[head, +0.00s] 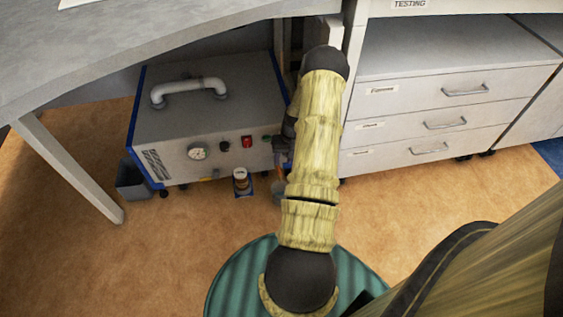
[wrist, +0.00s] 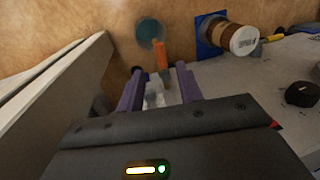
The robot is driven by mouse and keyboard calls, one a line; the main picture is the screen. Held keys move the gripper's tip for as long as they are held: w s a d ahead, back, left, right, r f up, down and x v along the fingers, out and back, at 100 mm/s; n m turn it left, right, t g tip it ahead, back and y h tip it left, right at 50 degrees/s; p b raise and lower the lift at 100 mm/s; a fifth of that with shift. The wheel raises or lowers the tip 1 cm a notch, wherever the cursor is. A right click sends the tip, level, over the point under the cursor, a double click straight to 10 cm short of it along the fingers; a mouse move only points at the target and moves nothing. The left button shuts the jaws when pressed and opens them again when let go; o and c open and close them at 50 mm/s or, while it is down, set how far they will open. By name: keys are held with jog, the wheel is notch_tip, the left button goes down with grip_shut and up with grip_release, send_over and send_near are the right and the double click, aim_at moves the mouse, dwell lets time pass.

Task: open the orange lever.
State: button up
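The orange lever (wrist: 163,56) shows in the wrist view at the front of the grey machine, its near end at the gap between my gripper's purple fingertips. My gripper (wrist: 159,74) is open, with space on both sides of the lever; I cannot tell whether either finger touches it. In the head view, the grey machine (head: 190,122) stands under the bench, and my gripper (head: 283,150) is at its right front edge, partly hidden by my arm. Only a small bit of the orange lever (head: 281,172) shows there.
A labelled cylinder on a blue bracket (wrist: 243,40) and a small yellow lever (wrist: 272,38) sit beside the orange lever. A black knob (wrist: 302,94) is on the machine's front. A drawer cabinet (head: 430,110) stands close on the right. The bench leg (head: 70,170) is left.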

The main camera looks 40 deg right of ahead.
notch_tip(320, 180, up, 6)
jog(key=d+p, duration=0.1)
jog(key=p, duration=0.1)
jog(key=shift+s, duration=0.3)
jog(key=s+a+f+n+g+b, duration=0.2)
jog(key=s+a+n+g+b, duration=0.4)
jog(key=s+a, duration=0.6)
jog(key=w+a+r+t+h+p, duration=0.15)
jog(key=a+r+p, duration=0.25)
jog(key=a+r, duration=0.55)
jog(key=w+a+r+t+p, duration=0.1)
jog(key=a+r+t+p, duration=0.3)
jog(key=r, duration=1)
jog(key=w+a+r+t+p, duration=0.15)
jog(key=a+r+p, duration=0.25)
jog(key=a+r, duration=0.55)
notch_tip(320, 180, up, 40)
jog(key=s+d+p, duration=0.1)
jog(key=p, duration=3.7)
jog(key=shift+d+f, duration=0.15)
jog(key=shift+f, duration=0.1)
